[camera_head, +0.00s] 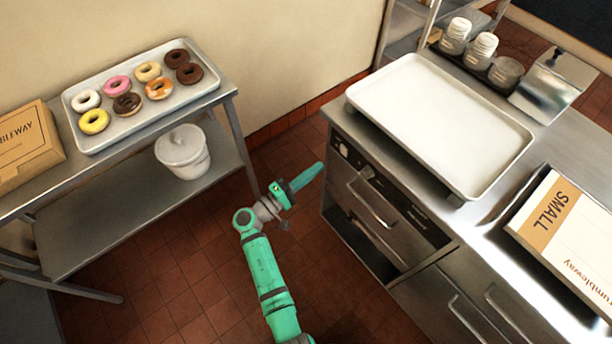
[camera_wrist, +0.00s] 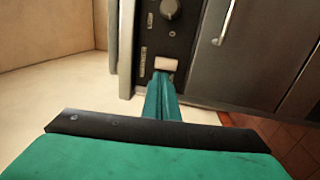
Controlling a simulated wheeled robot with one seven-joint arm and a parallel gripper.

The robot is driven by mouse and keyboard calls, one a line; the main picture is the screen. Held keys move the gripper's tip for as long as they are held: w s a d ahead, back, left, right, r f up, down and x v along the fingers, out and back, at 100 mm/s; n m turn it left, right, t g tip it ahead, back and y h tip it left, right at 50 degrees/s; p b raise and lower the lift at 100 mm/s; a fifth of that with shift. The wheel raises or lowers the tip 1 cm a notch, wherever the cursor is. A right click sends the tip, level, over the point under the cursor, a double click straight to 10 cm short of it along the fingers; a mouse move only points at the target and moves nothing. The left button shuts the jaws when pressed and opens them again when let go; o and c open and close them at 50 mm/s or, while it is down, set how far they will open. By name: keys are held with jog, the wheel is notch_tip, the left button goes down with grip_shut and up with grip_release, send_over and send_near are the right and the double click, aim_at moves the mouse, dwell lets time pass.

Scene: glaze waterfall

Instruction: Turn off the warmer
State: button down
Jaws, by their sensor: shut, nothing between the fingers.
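The warmer (camera_head: 375,205) is a steel drawer unit built into the counter on the right in the head view. Its dark control panel (camera_head: 350,155) is at the upper left of its front. In the wrist view the panel (camera_wrist: 178,45) shows a round knob (camera_wrist: 170,8), a small round fitting (camera_wrist: 172,34) and a pale pinkish switch (camera_wrist: 166,63). My gripper (camera_head: 318,168) is shut and empty, pointing toward the panel. In the wrist view its fingertips (camera_wrist: 161,80) sit just below the pale switch; I cannot tell whether they touch. The switch's on or off position is unclear.
A white tray (camera_head: 440,75) lies on the counter above the warmer. Drawer handles (camera_head: 372,203) stick out from its front. A steel table (camera_head: 232,95) with a donut tray (camera_head: 150,130) stands at the left. Open tiled floor (camera_head: 190,260) lies between.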

aim_at(342, 149)
jog(key=x, duration=0.8)
